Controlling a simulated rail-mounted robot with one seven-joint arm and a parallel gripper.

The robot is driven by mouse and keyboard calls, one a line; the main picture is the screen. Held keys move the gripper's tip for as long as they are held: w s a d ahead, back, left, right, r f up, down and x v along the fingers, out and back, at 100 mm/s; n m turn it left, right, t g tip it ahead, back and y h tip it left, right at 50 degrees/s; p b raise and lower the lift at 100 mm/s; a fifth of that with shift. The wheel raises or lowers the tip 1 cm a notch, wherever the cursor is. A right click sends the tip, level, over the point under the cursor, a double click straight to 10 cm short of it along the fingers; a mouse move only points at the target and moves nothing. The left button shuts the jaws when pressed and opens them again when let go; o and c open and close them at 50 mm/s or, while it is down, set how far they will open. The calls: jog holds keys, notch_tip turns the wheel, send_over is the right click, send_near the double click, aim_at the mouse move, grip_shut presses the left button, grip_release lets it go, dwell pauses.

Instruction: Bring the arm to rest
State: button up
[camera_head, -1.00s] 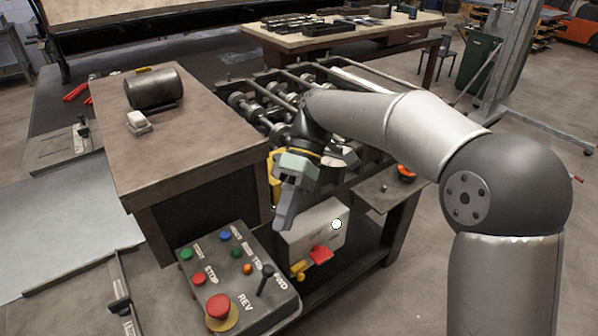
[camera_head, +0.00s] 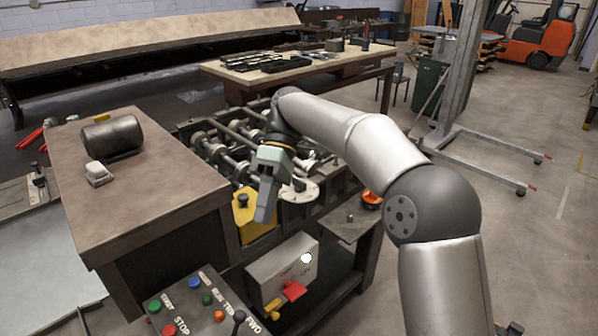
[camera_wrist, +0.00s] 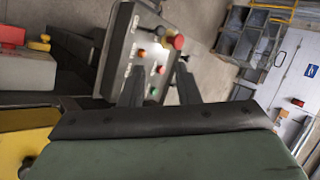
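My gripper (camera_head: 262,210) hangs at the end of my bent arm, fingers pointing down, in front of the roller machine (camera_head: 215,150). In the wrist view my two dark fingers (camera_wrist: 160,88) stand apart with a gap between them, and nothing is held. The control panel (camera_head: 195,305) with coloured buttons is at the lower left of the head view, below and left of my gripper. It also shows beyond the fingers in the wrist view (camera_wrist: 120,50).
A brown-topped bench (camera_head: 160,190) with a dark motor (camera_head: 112,135) stands left of my gripper. A grey switch box (camera_head: 280,275) with a red handle is below it. A yellow part (camera_head: 245,218) lies close behind. Open floor (camera_head: 530,240) is on the right.

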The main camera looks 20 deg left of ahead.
jog(key=s+d+f+m+t, duration=0.3)
jog(key=d+m, duration=0.3)
jog(key=d, duration=0.5)
jog(key=s+d+f+m+t, duration=0.2)
jog(key=d+f+m+t, duration=0.3)
jog(key=d, duration=0.6)
jog(key=s+d+f+m+t, duration=0.1)
jog(key=s+d+f+m, duration=0.5)
jog(key=s+d, duration=0.3)
jog(key=d+m, duration=0.1)
jog(key=d, duration=0.2)
jog(key=shift+s+t, duration=0.3)
jog(key=shift+t, duration=0.1)
jog(key=shift+s+f, duration=0.1)
